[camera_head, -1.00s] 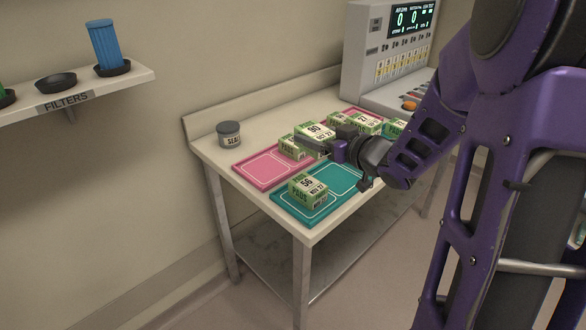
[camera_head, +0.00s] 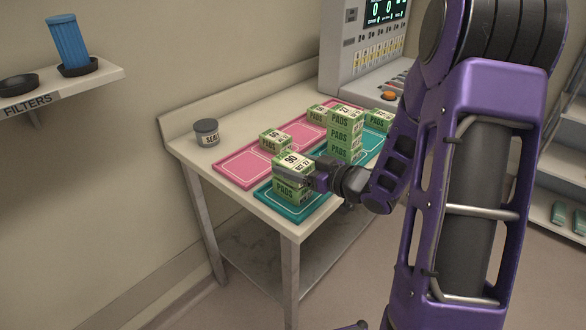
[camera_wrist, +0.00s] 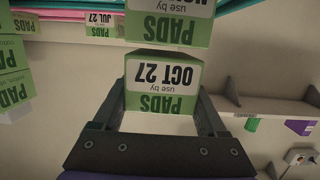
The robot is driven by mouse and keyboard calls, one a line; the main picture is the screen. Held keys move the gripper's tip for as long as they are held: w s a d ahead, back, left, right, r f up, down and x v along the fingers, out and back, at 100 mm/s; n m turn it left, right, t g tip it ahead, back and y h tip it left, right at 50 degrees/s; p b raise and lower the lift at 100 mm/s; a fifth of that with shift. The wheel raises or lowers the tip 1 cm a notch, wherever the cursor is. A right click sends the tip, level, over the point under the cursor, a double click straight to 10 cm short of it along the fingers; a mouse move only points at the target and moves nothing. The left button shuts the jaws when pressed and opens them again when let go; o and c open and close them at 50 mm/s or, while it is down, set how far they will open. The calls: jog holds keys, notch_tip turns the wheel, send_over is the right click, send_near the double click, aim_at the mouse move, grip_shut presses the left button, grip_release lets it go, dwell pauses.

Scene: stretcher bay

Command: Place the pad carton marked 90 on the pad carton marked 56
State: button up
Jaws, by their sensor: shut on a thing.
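The pad carton marked 90 (camera_head: 293,160), white and green, is held level by my gripper (camera_head: 307,179) at the near end of the teal tray. In the wrist view, this carton (camera_wrist: 162,76), reading OCT 27, sits between the two fingers (camera_wrist: 162,98). Directly below it is the pad carton marked 56 (camera_head: 287,193), on the teal tray (camera_head: 311,206); its number is now covered. Its labelled face (camera_wrist: 170,24) also shows in the upside-down wrist view. I cannot tell whether the two cartons touch.
A pink tray (camera_head: 238,170) with a few cartons lies alongside. A tall stack of PADS cartons (camera_head: 344,135) stands farther back on the teal tray. A grey SEALS jar (camera_head: 207,132) is at the table's left, and a control console (camera_head: 361,55) at the back.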

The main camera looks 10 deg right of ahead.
jog(key=shift+f, duration=0.2)
jog(key=shift+f, duration=0.25)
jog(key=o, duration=1.5)
jog(key=shift+r, duration=0.1)
jog(key=shift+r, duration=0.1)
jog(key=shift+s+d+r, duration=0.1)
jog(key=shift+r, duration=0.05)
jog(key=v, duration=1.1)
jog(key=shift+s+d+p, duration=0.2)
jog(key=shift+s+p, duration=0.1)
jog(key=shift+p, duration=0.15)
jog(key=shift+w, duration=0.1)
